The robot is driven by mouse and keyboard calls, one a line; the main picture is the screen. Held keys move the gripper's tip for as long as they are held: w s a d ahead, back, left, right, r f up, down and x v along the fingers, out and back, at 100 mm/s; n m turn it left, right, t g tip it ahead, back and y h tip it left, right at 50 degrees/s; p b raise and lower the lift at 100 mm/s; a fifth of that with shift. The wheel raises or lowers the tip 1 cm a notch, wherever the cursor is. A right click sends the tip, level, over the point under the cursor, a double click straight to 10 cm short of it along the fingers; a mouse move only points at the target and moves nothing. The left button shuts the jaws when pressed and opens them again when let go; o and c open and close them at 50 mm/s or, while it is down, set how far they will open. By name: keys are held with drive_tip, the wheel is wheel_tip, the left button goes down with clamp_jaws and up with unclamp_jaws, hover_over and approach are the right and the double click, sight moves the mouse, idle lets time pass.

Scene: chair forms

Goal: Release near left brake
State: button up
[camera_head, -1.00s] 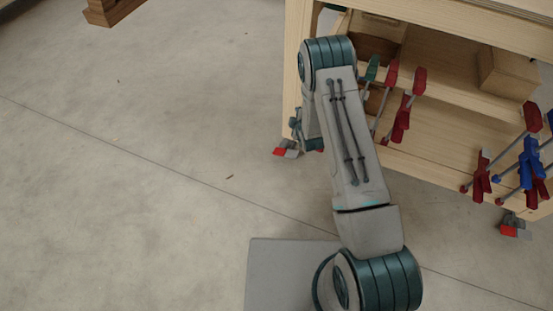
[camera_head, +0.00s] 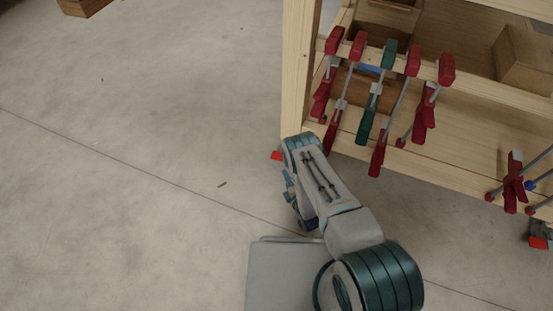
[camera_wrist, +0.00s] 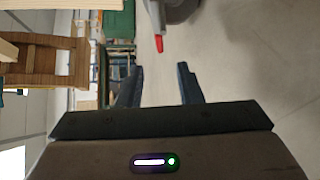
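The left brake is a small red pedal (camera_head: 276,155) at the foot of the workbench's left leg in the head view, partly hidden by my arm. In the wrist view the red pedal (camera_wrist: 159,44) juts from a grey caster (camera_wrist: 178,12). My gripper (camera_wrist: 160,68) has its two dark fingers spread wide with nothing between them. The pedal shows beyond the fingertips, roughly centred between them, with a visible gap. In the head view my gripper is mostly hidden behind my arm, low near the floor.
The wooden workbench (camera_head: 297,75) stands at the right, with several red and green clamps (camera_head: 388,55) on its rail. Another caster with a red brake (camera_head: 540,243) is at the right edge. The concrete floor (camera_head: 130,170) to the left is clear.

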sight(276, 158)
drive_tip(key=b+x, duration=0.5)
drive_tip(key=x, duration=0.7)
drive_tip(key=shift+a, duration=0.2)
clamp_jaws()
